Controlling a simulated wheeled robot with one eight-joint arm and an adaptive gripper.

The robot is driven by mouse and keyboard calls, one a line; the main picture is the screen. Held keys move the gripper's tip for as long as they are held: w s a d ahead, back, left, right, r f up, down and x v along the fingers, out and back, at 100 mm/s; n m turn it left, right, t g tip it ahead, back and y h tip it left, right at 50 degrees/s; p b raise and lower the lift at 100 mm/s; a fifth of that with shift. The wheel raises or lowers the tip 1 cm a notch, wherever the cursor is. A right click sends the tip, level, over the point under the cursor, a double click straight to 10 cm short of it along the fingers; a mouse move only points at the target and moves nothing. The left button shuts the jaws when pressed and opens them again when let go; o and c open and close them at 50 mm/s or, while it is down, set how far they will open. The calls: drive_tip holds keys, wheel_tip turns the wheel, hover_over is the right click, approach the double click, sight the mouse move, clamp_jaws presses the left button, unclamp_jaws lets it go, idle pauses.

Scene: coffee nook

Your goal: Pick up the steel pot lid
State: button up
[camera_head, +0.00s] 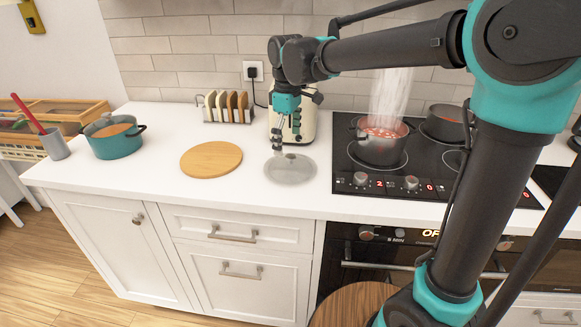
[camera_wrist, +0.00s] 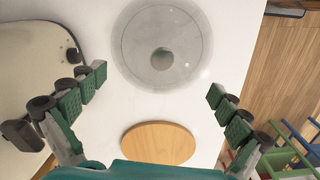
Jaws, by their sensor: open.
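The steel pot lid (camera_head: 298,172) lies flat on the white counter, left of the cooktop. It is a round, greyish, see-through disc with a knob at its centre. In the wrist view the lid (camera_wrist: 135,50) is whole at the top, its dark round knob (camera_wrist: 161,59) facing up. My gripper (camera_head: 279,145) hangs pointing down above the lid's left part. In the wrist view the gripper's (camera_wrist: 158,84) green-padded fingers are spread wide, with nothing between them. The knob lies beyond the line between the fingertips. The height gap above the lid is hard to judge.
The cream toaster (camera_head: 304,124) stands close behind the lid; it also fills the wrist view's left side (camera_wrist: 35,75). A round wooden board (camera_head: 211,159) lies left. A steaming pot (camera_head: 380,147) stands on the cooktop (camera_head: 350,181) at right. A toast rack (camera_head: 228,107) stands behind.

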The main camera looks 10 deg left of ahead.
sight(290, 156)
drive_tip(key=f, duration=0.5)
drive_tip(key=shift+s+d, duration=0.15)
drive_tip(key=shift+d, duration=0.2)
drive_tip(key=shift+c, duration=0.2)
drive_tip(key=shift+s, duration=0.1)
drive_tip(key=c, duration=1.9)
